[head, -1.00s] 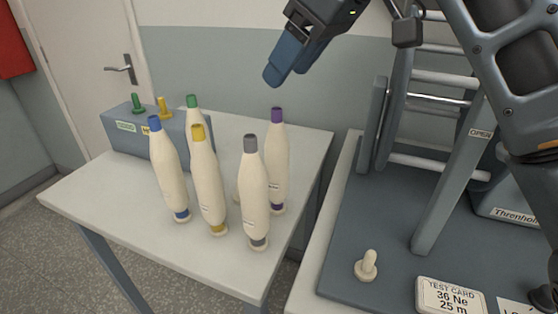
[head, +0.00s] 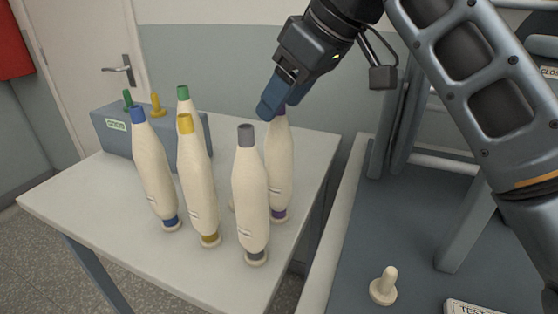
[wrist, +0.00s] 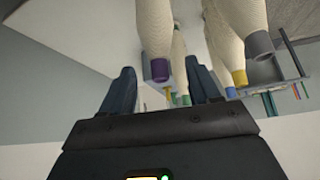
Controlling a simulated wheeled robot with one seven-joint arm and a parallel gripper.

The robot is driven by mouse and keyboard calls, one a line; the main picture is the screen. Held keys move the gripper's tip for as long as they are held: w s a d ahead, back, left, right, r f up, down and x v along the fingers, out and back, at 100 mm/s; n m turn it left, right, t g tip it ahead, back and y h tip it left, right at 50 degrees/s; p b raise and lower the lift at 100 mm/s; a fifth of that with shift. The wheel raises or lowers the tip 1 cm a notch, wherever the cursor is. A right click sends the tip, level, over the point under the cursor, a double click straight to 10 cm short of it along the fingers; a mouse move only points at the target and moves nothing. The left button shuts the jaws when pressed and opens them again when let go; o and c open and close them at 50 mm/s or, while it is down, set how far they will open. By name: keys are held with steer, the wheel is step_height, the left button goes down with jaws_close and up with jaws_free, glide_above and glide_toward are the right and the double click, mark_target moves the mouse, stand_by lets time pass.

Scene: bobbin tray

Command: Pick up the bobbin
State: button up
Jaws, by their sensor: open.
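Several cream bobbins stand upright on a white table. The purple-topped bobbin (head: 280,165) is at the back right, partly behind the grey-topped bobbin (head: 250,195). The yellow-topped bobbin (head: 198,190), blue-topped bobbin (head: 156,175) and green-topped bobbin (head: 183,105) stand to the left. My gripper (head: 268,108) is open and empty at the height of the purple top, which its fingers partly hide in the head view. In the wrist view, which looks upside down, the purple-topped bobbin (wrist: 154,45) shows between and beyond my open fingers (wrist: 160,85).
The white table (head: 110,205) has free room at its front left. A blue-grey box (head: 112,140) with green and yellow pegs stands at its back. To the right, a dark board (head: 350,255) holds a frame with bars and a small cream peg (head: 384,285).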

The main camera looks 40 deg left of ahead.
steer(key=shift+x, duration=1.9)
steer(key=shift+c, duration=0.3)
jaws_close()
